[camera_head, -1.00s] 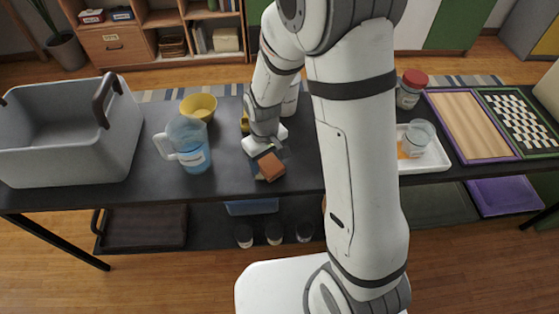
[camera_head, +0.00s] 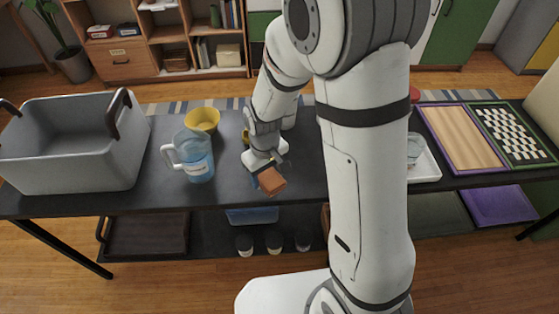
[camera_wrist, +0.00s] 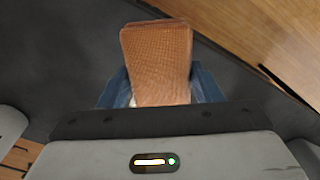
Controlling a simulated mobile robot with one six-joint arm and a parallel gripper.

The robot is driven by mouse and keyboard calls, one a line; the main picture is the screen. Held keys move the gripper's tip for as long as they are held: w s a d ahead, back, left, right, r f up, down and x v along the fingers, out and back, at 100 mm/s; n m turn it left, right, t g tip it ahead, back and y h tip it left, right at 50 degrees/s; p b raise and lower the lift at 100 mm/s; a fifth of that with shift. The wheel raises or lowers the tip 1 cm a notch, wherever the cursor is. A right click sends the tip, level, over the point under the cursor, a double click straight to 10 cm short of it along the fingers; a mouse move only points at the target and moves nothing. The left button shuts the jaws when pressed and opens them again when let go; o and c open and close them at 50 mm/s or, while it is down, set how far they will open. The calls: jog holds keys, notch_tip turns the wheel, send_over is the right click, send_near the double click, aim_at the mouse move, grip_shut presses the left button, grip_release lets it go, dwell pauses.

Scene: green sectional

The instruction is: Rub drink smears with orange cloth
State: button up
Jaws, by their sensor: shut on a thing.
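My gripper (camera_head: 262,174) is shut on the orange-brown cloth (camera_head: 272,182), a folded block, over the dark table (camera_head: 228,180) near its front edge. In the wrist view, the cloth (camera_wrist: 157,60) sticks out between the blue fingers (camera_wrist: 115,90). I cannot tell in the head view whether the cloth touches the tabletop. No drink smears can be made out on the visible tabletop; my arm hides part of it.
A blue measuring jug (camera_head: 198,160) and yellow bowl (camera_head: 203,119) stand left of my gripper. A grey bin (camera_head: 75,160) fills the left end. A white tray (camera_head: 428,168) with a clear cup (camera_head: 415,148), partly behind my arm, and game boards (camera_head: 462,140) are on the right.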

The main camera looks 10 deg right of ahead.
aim_at(266, 174)
jog(key=shift+r+p, duration=0.95)
jog(key=shift+r, duration=0.65)
